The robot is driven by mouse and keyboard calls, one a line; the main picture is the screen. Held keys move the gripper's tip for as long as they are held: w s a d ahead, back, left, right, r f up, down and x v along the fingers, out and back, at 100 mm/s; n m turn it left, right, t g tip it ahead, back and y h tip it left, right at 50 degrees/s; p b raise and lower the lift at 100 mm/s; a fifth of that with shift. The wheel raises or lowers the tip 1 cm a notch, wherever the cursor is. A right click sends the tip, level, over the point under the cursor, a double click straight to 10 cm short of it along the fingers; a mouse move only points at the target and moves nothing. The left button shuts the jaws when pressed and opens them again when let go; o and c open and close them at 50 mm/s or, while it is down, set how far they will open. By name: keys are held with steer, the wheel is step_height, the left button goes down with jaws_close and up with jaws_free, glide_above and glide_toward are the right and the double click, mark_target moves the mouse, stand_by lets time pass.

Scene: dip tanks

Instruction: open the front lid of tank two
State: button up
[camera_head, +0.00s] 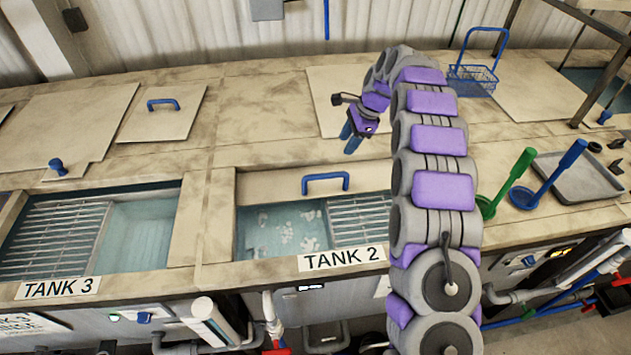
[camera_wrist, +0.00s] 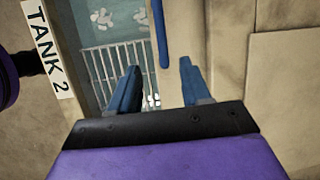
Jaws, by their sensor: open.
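Tank two's front opening (camera_head: 283,232) is largely uncovered behind the TANK 2 label (camera_head: 343,258); water, pale floating bits and a metal grating show inside. A beige front lid (camera_head: 270,187) with a blue bar handle (camera_head: 325,178) lies along the opening's back side. My gripper (camera_head: 350,141) is open and empty, above the tank top, behind and right of the handle in the head view. My arm hides the opening's right end.
Tank three (camera_head: 150,235) stands open at left, with a blue knob (camera_head: 57,166) behind it. Another lid with a blue handle (camera_head: 163,104) lies farther back. A blue basket (camera_head: 473,78), green and blue upright-handled tools (camera_head: 545,175) and a grey tray (camera_head: 582,180) stand at right.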

steer(key=t, duration=0.1)
glide_toward(327, 174)
steer(key=shift+y, duration=0.4)
steer(key=x, duration=0.5)
steer(key=d+x, duration=0.1)
steer(key=x, duration=0.2)
steer(key=shift+a+f, duration=0.2)
steer(key=shift+f, duration=0.3)
steer(key=shift+a, duration=0.25)
steer(key=shift+c, duration=0.2)
steer(key=shift+c, duration=0.7)
steer(key=shift+w+d, duration=0.1)
jaws_close()
